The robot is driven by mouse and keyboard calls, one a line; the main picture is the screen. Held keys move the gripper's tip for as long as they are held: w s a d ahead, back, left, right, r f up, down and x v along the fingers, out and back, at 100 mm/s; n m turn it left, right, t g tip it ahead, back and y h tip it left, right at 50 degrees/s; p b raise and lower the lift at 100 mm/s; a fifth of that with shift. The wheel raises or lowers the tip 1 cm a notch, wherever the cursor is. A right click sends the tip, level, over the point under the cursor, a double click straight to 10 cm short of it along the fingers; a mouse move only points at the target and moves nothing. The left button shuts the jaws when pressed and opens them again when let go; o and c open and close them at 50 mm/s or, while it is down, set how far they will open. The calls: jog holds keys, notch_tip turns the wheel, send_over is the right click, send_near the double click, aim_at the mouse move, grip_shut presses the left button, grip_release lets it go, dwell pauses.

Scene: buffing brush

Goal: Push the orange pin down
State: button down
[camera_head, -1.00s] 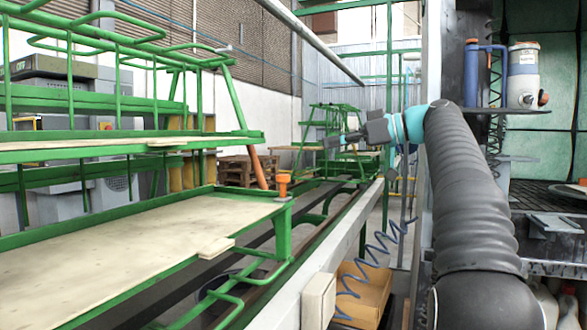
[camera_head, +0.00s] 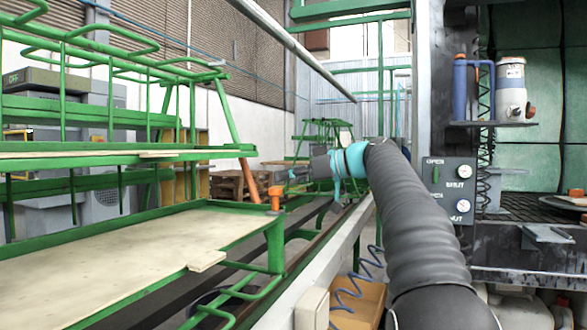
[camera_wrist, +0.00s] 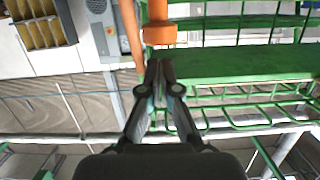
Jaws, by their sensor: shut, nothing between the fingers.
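The orange pin (camera_head: 276,197) stands upright at the front right corner of the green rack's lower shelf (camera_head: 120,250). In the wrist view the pin (camera_wrist: 159,32) shows at the top, just beyond my fingertips, with its wide head toward them. My gripper (camera_head: 290,175) is shut and empty. In the head view it sits a little above and to the right of the pin. In the wrist view my fingertips (camera_wrist: 160,66) meet in the middle, with a small gap in the picture between them and the pin head. Depth between them is hard to tell.
A sloping orange tube (camera_head: 228,140) of the rack stands behind the pin. The rack's upper shelf (camera_head: 130,153) lies to the left. On the right are a machine panel with dials (camera_head: 450,190) and a white container (camera_head: 510,88). A coiled blue hose (camera_head: 360,275) hangs below my arm.

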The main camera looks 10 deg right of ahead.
jog(key=shift+f, duration=0.65)
notch_tip(320, 180, down, 4)
jog(key=b, duration=0.3)
jog(key=shift+r, duration=0.35)
notch_tip(320, 180, up, 5)
jog(key=p, duration=0.4)
jog(key=b+v, duration=0.1)
jog(key=v, duration=0.9)
jog(key=shift+f, duration=0.4)
